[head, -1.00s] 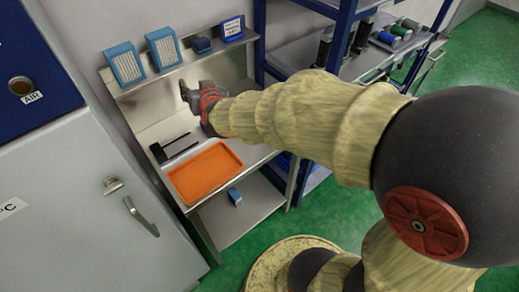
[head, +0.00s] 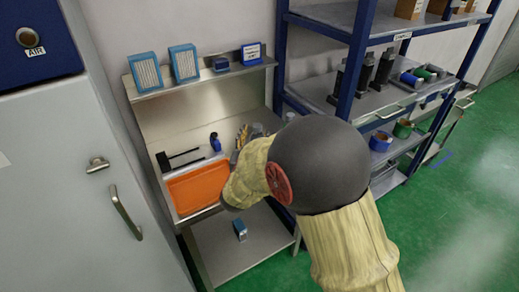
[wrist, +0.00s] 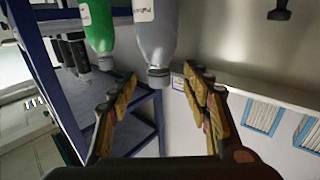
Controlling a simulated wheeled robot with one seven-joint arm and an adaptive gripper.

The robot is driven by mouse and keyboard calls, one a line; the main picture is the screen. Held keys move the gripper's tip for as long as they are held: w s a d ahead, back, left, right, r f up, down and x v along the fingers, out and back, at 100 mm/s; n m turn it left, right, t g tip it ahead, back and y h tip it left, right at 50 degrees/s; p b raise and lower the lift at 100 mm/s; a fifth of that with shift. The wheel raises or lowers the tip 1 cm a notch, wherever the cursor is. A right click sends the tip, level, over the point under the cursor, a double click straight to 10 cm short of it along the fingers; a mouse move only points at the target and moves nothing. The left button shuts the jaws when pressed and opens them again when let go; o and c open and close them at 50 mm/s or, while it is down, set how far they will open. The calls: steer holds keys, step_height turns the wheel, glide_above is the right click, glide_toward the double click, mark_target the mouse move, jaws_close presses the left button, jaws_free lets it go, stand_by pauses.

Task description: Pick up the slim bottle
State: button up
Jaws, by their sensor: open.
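In the wrist view, which looks upside down, a grey bottle (wrist: 156,38) with a white label and a grey cap shows beyond my fingertips, roughly in line with the gap. A green bottle (wrist: 97,28) with a white label stands beside it, to the left. The frames do not settle which one is the slim bottle. My gripper (wrist: 160,84) is open, with nothing between its fingers that I can see held. In the head view my arm hides much of the bench's right side. A small blue bottle (head: 215,143) stands behind the tray.
An orange tray (head: 196,188) lies on the metal bench, with a black holder (head: 180,160) behind it. A shelf above holds blue-framed boxes (head: 185,63) and a sign (head: 251,53). A blue rack (head: 361,45) stands right. A grey cabinet (head: 70,190) stands left.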

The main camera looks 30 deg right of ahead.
steer(key=b+x, duration=0.1)
steer(key=x, duration=0.1)
steer(key=b+x, duration=0.1)
steer(key=x, duration=0.4)
steer(key=shift+d+f+b, duration=0.2)
steer(key=shift+f+b, duration=0.2)
steer(key=shift+w+d+r, duration=0.15)
steer(key=shift+w+d, duration=0.05)
steer(key=shift+w, duration=0.15)
steer(key=c, duration=0.3)
jaws_close()
